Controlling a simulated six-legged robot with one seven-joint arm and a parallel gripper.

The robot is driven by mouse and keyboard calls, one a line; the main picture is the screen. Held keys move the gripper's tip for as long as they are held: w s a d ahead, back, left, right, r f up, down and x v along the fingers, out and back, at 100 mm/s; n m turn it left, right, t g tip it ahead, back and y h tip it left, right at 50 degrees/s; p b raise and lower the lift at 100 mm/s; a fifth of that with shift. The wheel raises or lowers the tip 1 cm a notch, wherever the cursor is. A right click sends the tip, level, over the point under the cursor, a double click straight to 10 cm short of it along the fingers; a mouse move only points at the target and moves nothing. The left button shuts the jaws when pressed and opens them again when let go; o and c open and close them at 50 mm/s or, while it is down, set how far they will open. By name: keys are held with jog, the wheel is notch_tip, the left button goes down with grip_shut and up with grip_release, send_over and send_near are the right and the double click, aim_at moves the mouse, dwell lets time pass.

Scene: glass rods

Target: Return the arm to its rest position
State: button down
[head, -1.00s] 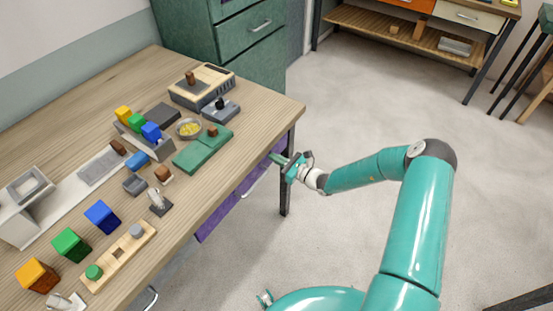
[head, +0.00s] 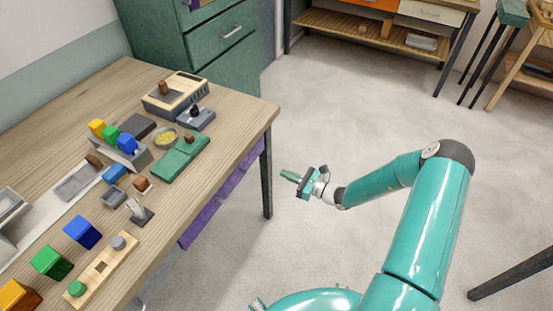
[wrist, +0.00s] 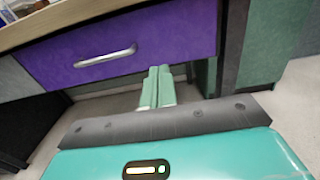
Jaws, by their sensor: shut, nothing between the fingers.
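My gripper (head: 289,175) is out over the floor, to the right of the wooden table's edge and apart from it, in the head view. My teal arm reaches to it from the lower right. In the wrist view my gripper's two green fingers (wrist: 158,88) are together with nothing between them. They point toward the purple drawer front (wrist: 120,50) under the table, with a gap of floor showing.
The wooden table (head: 222,128) at left bears coloured blocks, a green folder-like board (head: 180,158) and a wooden peg board (head: 103,270). A black table leg (head: 266,180) stands near my gripper. Green cabinets (head: 215,45) stand behind.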

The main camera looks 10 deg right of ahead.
jog(key=s+a+r+n+g+h, duration=0.25)
jog(key=s+r+n+g, duration=0.3)
jog(key=r+n, duration=0.35)
jog(key=s+a+r+n+g+h, duration=0.25)
jog(key=s+r+n+g, duration=0.35)
jog(key=r, duration=0.4)
jog(key=s+d+r+n+t+h, duration=0.3)
jog(key=s+d+r+n+h, duration=0.1)
jog(key=s+r, duration=0.5)
jog(key=s+d+r+n+t+h, duration=0.3)
jog(key=s+d+r+n+h, duration=0.1)
jog(key=s+r, duration=0.5)
jog(key=shift+s+r+n+h, duration=0.15)
jog(key=shift+r+n+h, duration=0.1)
jog(key=shift+n+h, duration=0.7)
